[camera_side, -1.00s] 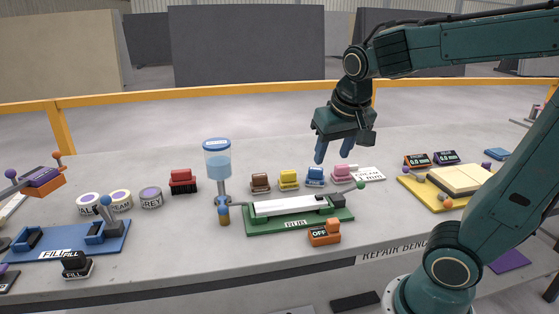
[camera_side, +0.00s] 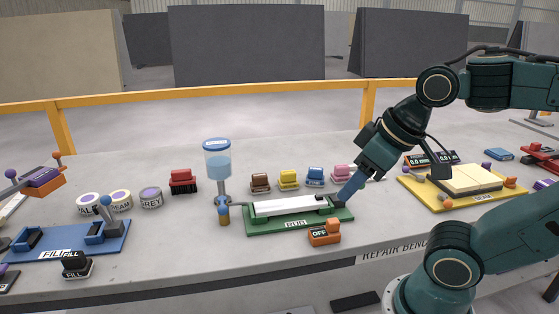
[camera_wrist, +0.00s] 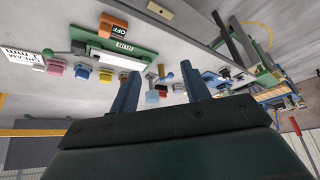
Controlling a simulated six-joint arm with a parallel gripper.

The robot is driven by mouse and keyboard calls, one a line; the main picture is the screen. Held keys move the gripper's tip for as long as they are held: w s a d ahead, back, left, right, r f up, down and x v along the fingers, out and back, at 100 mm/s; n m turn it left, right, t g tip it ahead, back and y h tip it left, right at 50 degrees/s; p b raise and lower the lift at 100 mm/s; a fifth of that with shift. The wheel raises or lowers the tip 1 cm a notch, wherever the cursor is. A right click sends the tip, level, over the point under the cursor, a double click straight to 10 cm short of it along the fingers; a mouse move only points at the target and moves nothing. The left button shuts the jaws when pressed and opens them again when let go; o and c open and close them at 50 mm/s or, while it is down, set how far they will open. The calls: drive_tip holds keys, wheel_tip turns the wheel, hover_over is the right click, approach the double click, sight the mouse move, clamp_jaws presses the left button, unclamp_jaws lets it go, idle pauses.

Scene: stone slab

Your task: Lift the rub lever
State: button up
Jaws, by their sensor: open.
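The green rub base (camera_side: 262,227), labelled RUB, carries a long white slab (camera_side: 290,206). A dark lever mount (camera_side: 322,202) sits at its right end. In the side view my gripper (camera_side: 349,191) is angled down to the left over this end and covers the lever's green knob. In the wrist view the green knob (camera_wrist: 47,53) shows at the left end of the green base (camera_wrist: 140,55). There my gripper (camera_wrist: 160,86) has its two blue fingers apart with nothing held. The knob lies left of both fingers, not between them.
An orange OFF switch (camera_side: 324,233) stands in front of the base. Brown, yellow (camera_side: 289,178), blue and pink blocks line up behind it. A water dispenser (camera_side: 217,160) stands at its left end. A yellow board (camera_side: 415,193) lies to the right.

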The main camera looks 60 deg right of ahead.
drive_tip(key=w+d+f+m+g+h, duration=0.2)
drive_tip(key=w+d+m+g+h, duration=0.25)
drive_tip(key=w+d+m, duration=0.85)
drive_tip(key=w+d+f+m+g+h, duration=0.1)
drive_tip(key=d+f+m+g+h, duration=0.1)
drive_tip(key=d+f+m+g, duration=0.5)
drive_tip(key=d+f+m, duration=0.3)
drive_tip(key=d, duration=0.4)
drive_tip(key=shift+w+d+f+m+g, duration=0.2)
drive_tip(key=shift+w+d+m+g, duration=0.1)
drive_tip(key=shift+w+d+g, duration=0.1)
drive_tip(key=x, duration=1.3)
drive_tip(key=shift+s+d+f, duration=0.15)
drive_tip(key=shift+d+f, duration=0.05)
drive_tip(key=shift+f, duration=0.15)
drive_tip(key=shift+c, duration=0.2)
clamp_jaws()
